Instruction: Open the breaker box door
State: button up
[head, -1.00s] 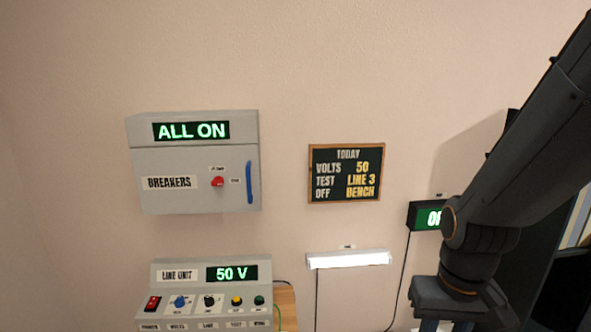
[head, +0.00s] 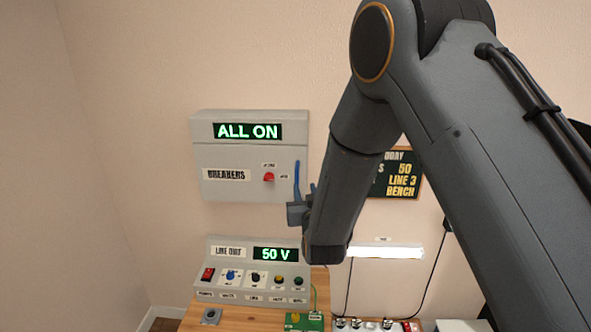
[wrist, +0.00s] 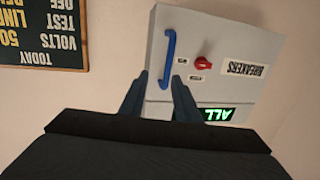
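The grey breaker box (head: 250,157) is on the wall with its door closed. Its door carries a BREAKERS label, a red knob (head: 269,177) and an upright blue handle (head: 297,172) at the right edge. A display above the door reads ALL ON. My gripper (head: 304,190) is at the handle's lower part in the head view, partly hidden by my arm. The wrist view shows the box upside down, with the handle (wrist: 169,58) lying between the lines of my two spread fingers (wrist: 158,90). The fingers are open and empty; I cannot tell whether they touch the handle.
Below the box, a line unit (head: 255,273) reading 50 V stands on a wooden bench (head: 190,322). A green board (head: 304,321) lies on the bench. A chalkboard (head: 408,180) and a lit white lamp (head: 388,251) are on the wall to the right.

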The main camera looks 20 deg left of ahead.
aim_at(297, 177)
jog(key=shift+t+y, duration=0.3)
jog(key=p+x, duration=0.1)
jog(key=x, duration=0.4)
jog(key=a+p+x, duration=0.1)
jog(key=x, duration=0.2)
jog(key=shift+s+a+r+p, duration=0.1)
jog(key=shift+s+r+p, duration=0.25)
grip_shut()
